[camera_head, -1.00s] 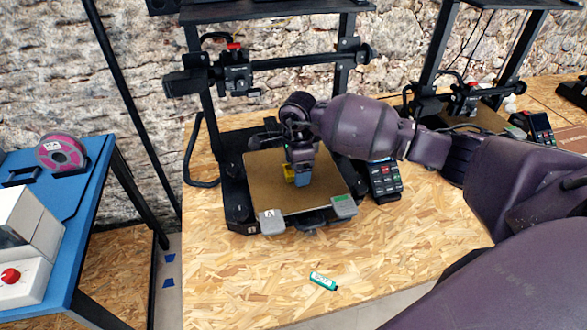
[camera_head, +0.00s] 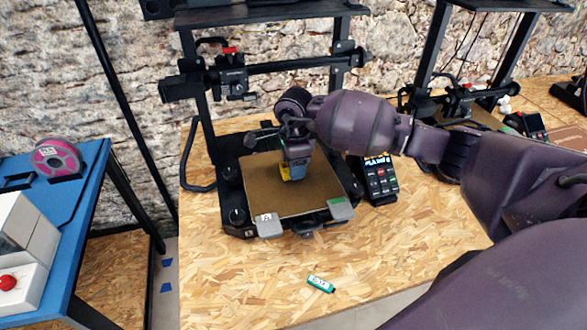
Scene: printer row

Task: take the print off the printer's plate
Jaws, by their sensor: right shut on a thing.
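The printer's plate (camera_head: 315,200) is a flat brown sheet on the black printer's bed, with a grey clip and a green-and-grey clip at its front corners. A small yellow print (camera_head: 285,174) shows over the plate's middle at my right gripper (camera_head: 297,168). That gripper points down and is shut on the print, hiding most of it. A blue-grey patch beside the yellow may be a fingertip or part of the print; I cannot tell. Whether the print touches the plate or hangs just above it is unclear. My left gripper is not in view.
The printer's black crossbar (camera_head: 290,66) spans behind my right wrist. A handheld control panel (camera_head: 380,182) stands right of the bed. A blue table (camera_head: 75,215) with a pink spool (camera_head: 55,159) is at left.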

